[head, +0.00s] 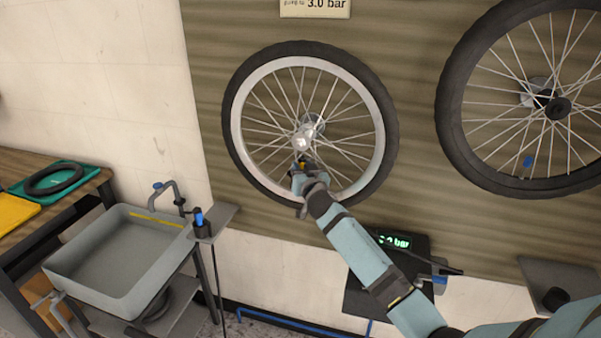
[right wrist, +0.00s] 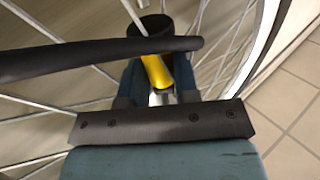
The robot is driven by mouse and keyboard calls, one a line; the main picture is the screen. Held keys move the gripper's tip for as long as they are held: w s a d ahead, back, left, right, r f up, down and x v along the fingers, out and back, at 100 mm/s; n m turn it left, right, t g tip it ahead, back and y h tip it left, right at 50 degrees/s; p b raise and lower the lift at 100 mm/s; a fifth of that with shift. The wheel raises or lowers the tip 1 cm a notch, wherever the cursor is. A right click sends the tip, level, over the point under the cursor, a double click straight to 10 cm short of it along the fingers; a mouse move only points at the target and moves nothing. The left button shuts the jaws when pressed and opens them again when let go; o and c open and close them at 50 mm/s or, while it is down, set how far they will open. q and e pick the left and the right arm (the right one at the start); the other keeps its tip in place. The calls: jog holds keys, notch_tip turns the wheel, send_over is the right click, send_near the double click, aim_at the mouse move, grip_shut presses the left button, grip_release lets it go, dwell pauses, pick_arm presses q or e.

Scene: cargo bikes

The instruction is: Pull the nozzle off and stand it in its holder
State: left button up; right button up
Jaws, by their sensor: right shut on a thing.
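The nozzle (right wrist: 156,73) is yellow with a black top, and a black hose crosses beside it in the right wrist view. A small yellow bit of it shows in the head view (head: 303,166). My right gripper (head: 303,172) is shut on the nozzle, low between the spokes of the left wheel (head: 236,120), below its hub. I cannot tell whether the nozzle still sits on the valve. A black cup-like piece (head: 555,298) on a grey shelf at the lower right may be the holder; I cannot tell for sure. My left gripper is not in view.
A pump display (head: 394,241) with green digits sits below the wheel, partly behind my right arm. A second wheel (head: 452,120) hangs at the right. A grey sink (head: 88,290) and a small shelf (head: 222,216) with a blue-topped black item stand at the left.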

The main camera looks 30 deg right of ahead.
jog(key=shift+s, duration=0.1)
jog(key=p+v, duration=0.1)
jog(key=v, duration=0.4)
jog(key=shift+r, duration=0.25)
jog(key=p, duration=0.2)
send_near(302, 167)
jog(key=s, duration=0.2)
jog(key=shift+s+a+r, duration=0.1)
jog(key=shift+a+r, duration=0.1)
jog(key=shift+a, duration=0.2)
jog(key=shift+f, duration=0.1)
